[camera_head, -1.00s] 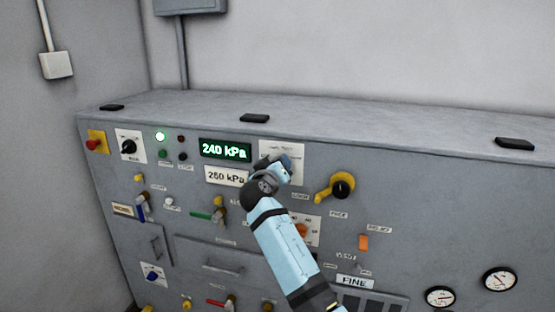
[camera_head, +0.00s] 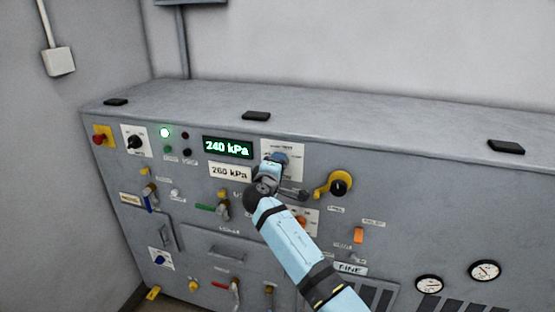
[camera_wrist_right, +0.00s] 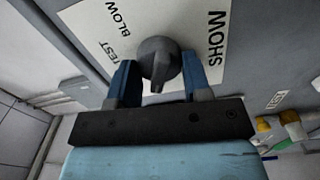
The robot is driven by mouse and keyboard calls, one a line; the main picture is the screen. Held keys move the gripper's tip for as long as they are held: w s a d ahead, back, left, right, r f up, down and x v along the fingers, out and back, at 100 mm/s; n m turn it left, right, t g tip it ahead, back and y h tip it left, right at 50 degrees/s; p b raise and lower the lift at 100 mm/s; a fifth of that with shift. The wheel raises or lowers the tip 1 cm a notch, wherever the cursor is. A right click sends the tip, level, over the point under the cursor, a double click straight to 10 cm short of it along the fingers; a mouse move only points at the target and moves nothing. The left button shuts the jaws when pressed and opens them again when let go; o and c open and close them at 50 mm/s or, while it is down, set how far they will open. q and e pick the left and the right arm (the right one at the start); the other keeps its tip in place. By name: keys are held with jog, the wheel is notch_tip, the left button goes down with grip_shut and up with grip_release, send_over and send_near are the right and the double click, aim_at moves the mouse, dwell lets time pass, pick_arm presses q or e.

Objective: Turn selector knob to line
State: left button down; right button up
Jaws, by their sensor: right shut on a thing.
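The selector knob (camera_wrist_right: 158,60) is dark grey and round with a raised grip. It sits on a white label plate (camera_wrist_right: 90,25) with the words BLOW, TEST and SHOW in the right wrist view. The knob's ridge points toward the bottom of that view, toward my gripper. My right gripper (camera_wrist_right: 160,78) has one blue finger on each side of the knob and is shut on it. In the head view the gripper (camera_head: 276,162) covers the knob, and the plate (camera_head: 297,150) shows around it. I cannot read a LINE mark on the plate. My left gripper is out of view.
The grey cabinet (camera_head: 420,190) carries a green display (camera_head: 227,147) reading 240 kPa and a plate (camera_head: 230,170) reading 260 kPa. A yellow-handled knob (camera_head: 335,184) is right of my gripper.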

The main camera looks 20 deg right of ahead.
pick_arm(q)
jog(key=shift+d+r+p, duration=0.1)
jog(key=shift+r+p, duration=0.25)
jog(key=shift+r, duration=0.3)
pick_arm(e)
jog(key=shift+r+n, duration=0.1)
jog(key=shift+n, duration=0.5)
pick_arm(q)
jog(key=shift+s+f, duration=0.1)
pick_arm(e)
jog(key=o, duration=0.9)
pick_arm(q)
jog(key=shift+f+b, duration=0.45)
jog(key=shift+b, duration=0.15)
pick_arm(e)
jog(key=v, duration=1.3)
jog(key=shift+s+a, duration=0.2)
jog(key=shift+s, duration=0.1)
